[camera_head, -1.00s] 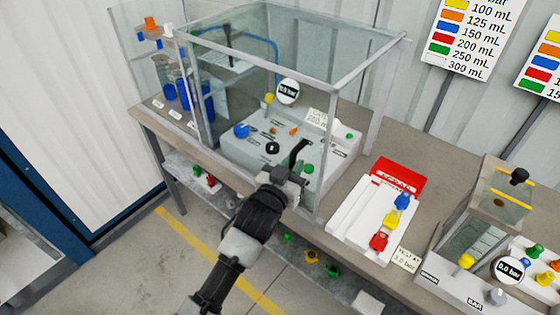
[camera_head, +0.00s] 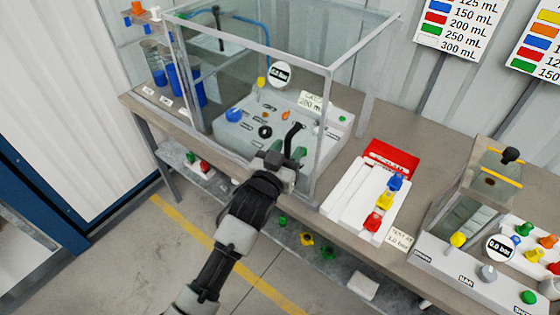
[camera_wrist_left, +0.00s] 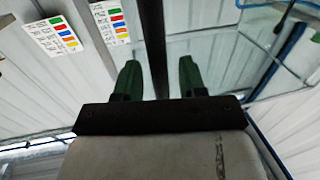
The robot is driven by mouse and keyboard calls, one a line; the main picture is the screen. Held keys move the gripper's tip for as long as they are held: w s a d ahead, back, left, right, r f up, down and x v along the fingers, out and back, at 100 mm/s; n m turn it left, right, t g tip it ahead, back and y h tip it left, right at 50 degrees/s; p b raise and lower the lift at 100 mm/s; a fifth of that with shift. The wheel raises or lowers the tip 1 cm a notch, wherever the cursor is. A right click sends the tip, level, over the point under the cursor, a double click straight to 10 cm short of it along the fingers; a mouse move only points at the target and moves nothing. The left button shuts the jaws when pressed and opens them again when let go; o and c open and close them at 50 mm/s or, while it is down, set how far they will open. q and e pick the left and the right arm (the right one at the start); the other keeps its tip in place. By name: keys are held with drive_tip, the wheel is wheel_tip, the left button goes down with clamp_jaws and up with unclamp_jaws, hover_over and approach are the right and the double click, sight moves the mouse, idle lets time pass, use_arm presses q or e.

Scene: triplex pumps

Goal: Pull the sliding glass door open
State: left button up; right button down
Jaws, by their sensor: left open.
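The glass case (camera_head: 331,85) with a pale metal frame stands on the bench. Its front glass (camera_head: 238,78) faces me, with a pump panel behind it. My left gripper (camera_head: 288,150) is at the right part of the case's front, low down. Its two green fingers stand apart. In the left wrist view a dark upright bar (camera_wrist_left: 154,50) runs between the open fingers (camera_wrist_left: 160,78). I cannot tell whether they touch it. A black curved part (camera_head: 293,134) shows just beyond the fingers. My right gripper is not in view.
A white tray (camera_head: 340,208) with a red box (camera_head: 391,157) lies right of the case. A second pump unit (camera_head: 455,278) stands farther right. Blue containers (camera_head: 160,78) stand at the left end. A shelf with small coloured parts is below the bench.

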use_arm(q)
drive_tip(key=b+v, duration=0.2)
drive_tip(key=v, duration=0.8)
drive_tip(key=shift+s, duration=0.2)
drive_tip(key=s+a+f+g+y, duration=0.2)
drive_tip(key=a+f, duration=0.1)
drive_tip(key=f, duration=0.9)
drive_tip(key=s+a+f+n+g+y+b, duration=0.1)
drive_tip(key=s+a+f+g, duration=0.15)
drive_tip(key=f, duration=0.95)
drive_tip(key=s+a+f+g+y, duration=0.1)
drive_tip(key=a+f+g+y, duration=0.15)
drive_tip(key=f, duration=1.05)
drive_tip(key=s+a+f+n+g+y, duration=0.1)
drive_tip(key=s+a+f+g, duration=0.45)
drive_tip(key=s+f, duration=0.75)
drive_tip(key=s+a+f+g+y, duration=0.1)
drive_tip(key=s+a+f, duration=0.3)
drive_tip(key=s, duration=0.5)
drive_tip(key=s+a+f+n+g, duration=0.1)
drive_tip(key=s+a+f, duration=0.2)
drive_tip(key=s, duration=0.7)
drive_tip(key=shift+s+a+f+y+b, duration=0.3)
drive_tip(key=shift+a+f+y+b, duration=0.1)
drive_tip(key=shift+a, duration=0.15)
